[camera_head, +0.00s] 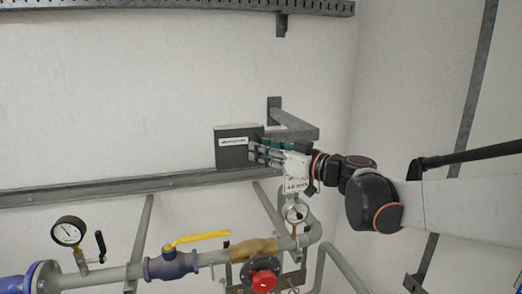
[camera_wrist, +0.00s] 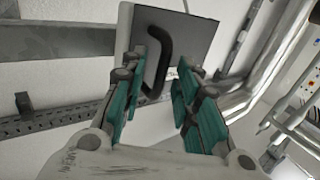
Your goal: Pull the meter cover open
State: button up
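The meter cover is the dark grey front of a box (camera_head: 228,158) on the wall, with a white label strip. In the wrist view the grey cover (camera_wrist: 185,38) fills the top middle and carries a black curved handle (camera_wrist: 166,50). My gripper (camera_head: 256,150) is at the right side of the box, its fingers pointing left at it. In the wrist view my gripper (camera_wrist: 163,72) has its teal-padded fingers apart, with the lower part of the handle showing between them. I cannot tell whether either pad touches the handle. The head view hides the handle behind the fingers.
A horizontal metal rail (camera_head: 110,190) runs just below the box. A bracket (camera_head: 292,122) juts out above my gripper. Below are pipes with a yellow-handled valve (camera_head: 197,238), a red knob (camera_head: 264,281) and gauges (camera_head: 68,232). The wall left of the box is bare.

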grip_shut()
